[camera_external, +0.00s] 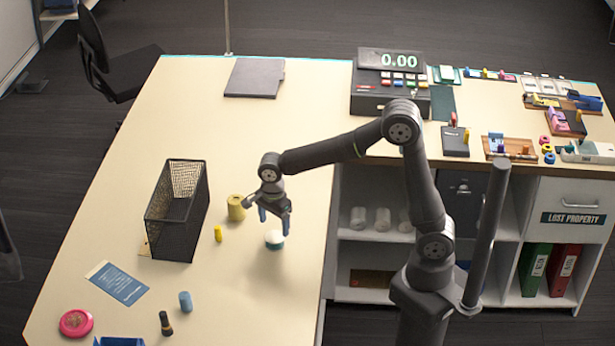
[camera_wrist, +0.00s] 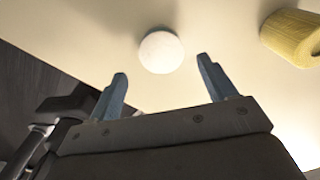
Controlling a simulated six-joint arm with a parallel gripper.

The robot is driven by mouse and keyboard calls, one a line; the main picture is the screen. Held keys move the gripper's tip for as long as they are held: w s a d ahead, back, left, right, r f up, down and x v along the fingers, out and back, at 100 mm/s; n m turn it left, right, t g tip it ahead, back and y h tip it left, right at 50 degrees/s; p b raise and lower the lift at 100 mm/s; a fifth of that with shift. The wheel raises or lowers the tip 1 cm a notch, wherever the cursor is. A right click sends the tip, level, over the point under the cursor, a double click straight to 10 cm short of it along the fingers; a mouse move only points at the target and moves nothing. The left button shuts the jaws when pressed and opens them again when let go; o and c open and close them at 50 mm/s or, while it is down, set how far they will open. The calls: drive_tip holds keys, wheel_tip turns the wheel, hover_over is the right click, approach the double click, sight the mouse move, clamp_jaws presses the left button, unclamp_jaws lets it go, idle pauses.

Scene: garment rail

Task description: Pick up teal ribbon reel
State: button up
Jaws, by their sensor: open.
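The teal ribbon reel (camera_external: 274,241) stands on the pale tabletop, its white top facing up and a teal band showing low on its side. In the wrist view only its round white top (camera_wrist: 161,52) is seen, just beyond and between the fingertips. My gripper (camera_external: 274,220) is open and empty, pointing down above the reel, with a small gap apparent between them. Its two blue fingers (camera_wrist: 162,72) also show in the wrist view, spread apart with nothing between them.
A yellow spool (camera_external: 236,208) stands close to the left of my gripper, also seen in the wrist view (camera_wrist: 291,38). A small yellow cylinder (camera_external: 218,233) and a tall black mesh basket (camera_external: 176,225) stand farther left. The tabletop in front of the reel is clear.

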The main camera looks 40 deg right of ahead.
sight(275, 236)
drive_tip(key=shift+w+f, duration=0.1)
drive_tip(key=shift+f, duration=2.6)
drive_tip(key=c, duration=1)
